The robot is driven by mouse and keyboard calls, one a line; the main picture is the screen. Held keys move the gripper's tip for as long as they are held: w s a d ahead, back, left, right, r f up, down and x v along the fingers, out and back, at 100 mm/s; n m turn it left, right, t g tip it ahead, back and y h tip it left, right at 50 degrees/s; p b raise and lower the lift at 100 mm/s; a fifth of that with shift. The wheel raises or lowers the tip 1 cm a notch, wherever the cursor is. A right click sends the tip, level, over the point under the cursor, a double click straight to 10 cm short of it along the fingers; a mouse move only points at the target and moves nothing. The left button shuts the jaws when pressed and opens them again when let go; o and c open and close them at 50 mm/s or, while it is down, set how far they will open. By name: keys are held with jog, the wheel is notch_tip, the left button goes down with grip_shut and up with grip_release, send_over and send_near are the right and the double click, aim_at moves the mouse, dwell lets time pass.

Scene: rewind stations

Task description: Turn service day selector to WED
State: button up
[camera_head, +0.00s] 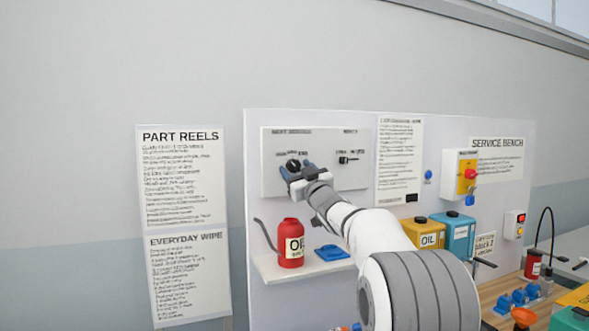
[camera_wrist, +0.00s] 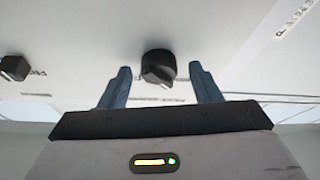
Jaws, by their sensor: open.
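The service day selector is a round black knob (camera_head: 293,166) on a white panel (camera_head: 270,143) at the back of the bench. In the wrist view the knob (camera_wrist: 158,68) sits between and slightly beyond the two blue fingers of my gripper (camera_wrist: 160,84). The fingers are open, with a gap on both sides of the knob. In the head view my gripper (camera_head: 297,171) is right at the knob and covers part of it. The day labels around the knob are too small or hidden to read.
A second, smaller black switch (camera_head: 344,160) is to the right on the same panel; it shows at left in the wrist view (camera_wrist: 14,68). Below, a shelf (camera_head: 300,268) holds a red oil can (camera_head: 291,243) and a blue item (camera_head: 332,252). Yellow (camera_head: 425,233) and teal (camera_head: 458,235) containers stand to the right.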

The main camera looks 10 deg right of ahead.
jog(key=c, duration=0.9)
jog(key=shift+a, duration=0.25)
jog(key=shift+c, duration=0.4)
jog(key=shift+d, duration=0.25)
jog(key=shift+a, duration=0.1)
jog(key=m+h+b, duration=0.1)
jog(key=m, duration=0.1)
jog(key=m+h+b, duration=0.2)
jog(key=m, duration=0.1)
jog(key=shift+f+m+t, duration=0.25)
jog(key=shift+m+t, duration=0.05)
jog(key=shift+t, duration=0.1)
jog(key=shift+a+r+m+h+b, duration=0.1)
jog(key=shift+m+h+b, duration=0.8)
jog(key=shift+m, duration=0.9)
jog(key=shift+a+r+m+h+b, duration=0.1)
jog(key=shift+m+h+b, duration=0.8)
jog(key=shift+m, duration=0.9)
